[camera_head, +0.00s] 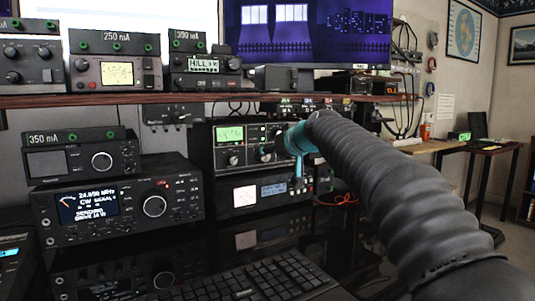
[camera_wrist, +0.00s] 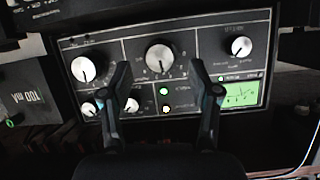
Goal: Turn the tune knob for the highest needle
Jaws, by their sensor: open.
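The tuner (camera_head: 222,155) is a dark box on the desk under the shelf, with a lit green needle meter (camera_head: 230,134). In the wrist view the panel appears upside down, and the meter (camera_wrist: 241,95) is at lower right; its needle is too small to read exactly. A large white-capped knob (camera_wrist: 159,58) sits at panel centre, with similar knobs at left (camera_wrist: 83,69) and right (camera_wrist: 241,47). My gripper (camera_wrist: 160,64) is open, its dark fingers on either side of the centre knob's line; contact cannot be told. Knob labels are too blurred to read.
Below the tuner is a second unit with a white meter (camera_head: 245,196). A large radio (camera_head: 118,208) stands at left, and a keyboard (camera_head: 255,280) lies in front. The shelf edge (camera_head: 150,99) runs above the tuner. Two smaller knobs (camera_wrist: 89,108) (camera_wrist: 131,105) lie beside the left finger.

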